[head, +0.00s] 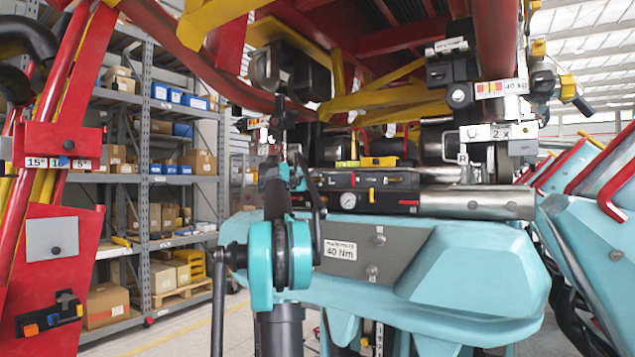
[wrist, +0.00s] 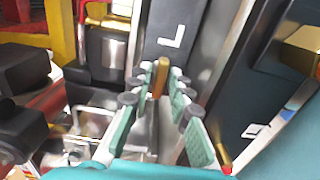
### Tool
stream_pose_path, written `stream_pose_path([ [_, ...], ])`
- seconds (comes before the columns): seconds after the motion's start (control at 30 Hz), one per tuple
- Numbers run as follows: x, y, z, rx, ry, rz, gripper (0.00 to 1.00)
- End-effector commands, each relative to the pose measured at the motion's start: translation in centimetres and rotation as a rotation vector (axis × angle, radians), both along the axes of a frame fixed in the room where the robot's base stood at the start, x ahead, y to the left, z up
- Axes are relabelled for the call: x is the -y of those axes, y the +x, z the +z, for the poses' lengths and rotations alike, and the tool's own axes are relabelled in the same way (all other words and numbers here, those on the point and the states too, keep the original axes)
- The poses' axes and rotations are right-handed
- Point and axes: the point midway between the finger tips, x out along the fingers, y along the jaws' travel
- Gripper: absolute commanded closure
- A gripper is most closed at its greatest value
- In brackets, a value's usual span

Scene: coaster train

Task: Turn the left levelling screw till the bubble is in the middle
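In the wrist view, a brass-coloured upright screw (wrist: 160,77) stands near a dark plate marked with a white L (wrist: 171,32). My gripper (wrist: 160,90) is open, its green-padded fingers on either side of the screw. The far fingertips look close to it; whether they touch it I cannot tell. In the head view, a yellow level-like piece (head: 378,161) lies on the dark block at the middle, but no bubble can be made out. The left screw is hidden behind my teal arm there.
A metal bracket marked R (head: 462,158) is to the right. A gauge (head: 348,200) is on the front block, above a teal body with a 40 Nm label (head: 340,250). Red and yellow frames hang close overhead. Shelves (head: 155,150) with boxes stand at left.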

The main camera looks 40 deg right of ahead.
Motion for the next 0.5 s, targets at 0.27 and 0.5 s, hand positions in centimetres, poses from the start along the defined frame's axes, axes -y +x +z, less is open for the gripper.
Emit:
stream_pose_path([
  [0.27,1.11,0.43,0.00,0.000,0.000,0.000,0.81],
  [0.5,1.10,0.43,-0.01,0.000,0.000,0.000,0.87],
])
